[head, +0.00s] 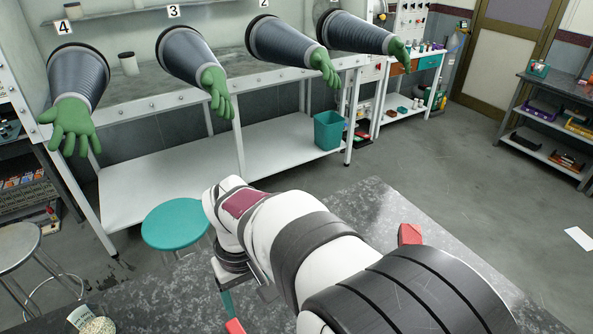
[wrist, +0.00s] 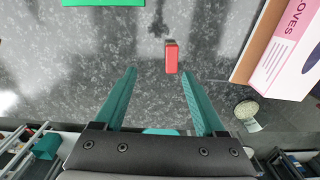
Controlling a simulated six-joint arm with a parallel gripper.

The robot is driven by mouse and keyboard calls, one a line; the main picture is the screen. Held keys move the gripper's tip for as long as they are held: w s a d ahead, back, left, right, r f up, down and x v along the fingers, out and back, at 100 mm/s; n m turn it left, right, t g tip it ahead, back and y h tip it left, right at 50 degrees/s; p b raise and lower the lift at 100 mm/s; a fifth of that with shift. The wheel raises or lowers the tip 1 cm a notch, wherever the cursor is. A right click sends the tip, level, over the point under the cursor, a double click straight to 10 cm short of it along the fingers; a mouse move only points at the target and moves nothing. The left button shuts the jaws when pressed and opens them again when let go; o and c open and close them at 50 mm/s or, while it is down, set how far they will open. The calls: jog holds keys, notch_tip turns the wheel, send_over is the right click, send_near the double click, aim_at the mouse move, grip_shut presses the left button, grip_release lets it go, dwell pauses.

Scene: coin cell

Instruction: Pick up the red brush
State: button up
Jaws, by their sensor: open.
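A red block-shaped thing (wrist: 171,57) lies on the dark speckled worktop in the wrist view, just beyond my fingertips and a little nearer the right one. No bristles show, so I cannot tell for certain that it is the red brush. My gripper (wrist: 158,73) is open, with two teal fingers spread apart and nothing between them. In the head view my gripper (head: 228,297) is partly cut by my own arm. A red piece (head: 234,326) shows at the bottom edge near it. Another red piece (head: 409,234) shows behind my arm.
A pink and white gloves box (wrist: 292,48) stands at the right in the wrist view. A jar of pale grains (wrist: 247,109) is near it. A green thing (wrist: 103,2) shows at the top edge. A teal stool (head: 177,225) stands beyond the worktop (head: 372,204).

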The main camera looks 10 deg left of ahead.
jog(key=shift+n, duration=0.6)
jog(key=a+f, duration=0.1)
jog(key=f, duration=0.4)
jog(key=a+f, duration=0.1)
jog(key=f, duration=0.5)
jog(key=a+f, duration=0.2)
jog(key=f, duration=0.4)
jog(key=shift+s+f, duration=0.2)
jog(key=shift+s, duration=0.1)
grip_shut()
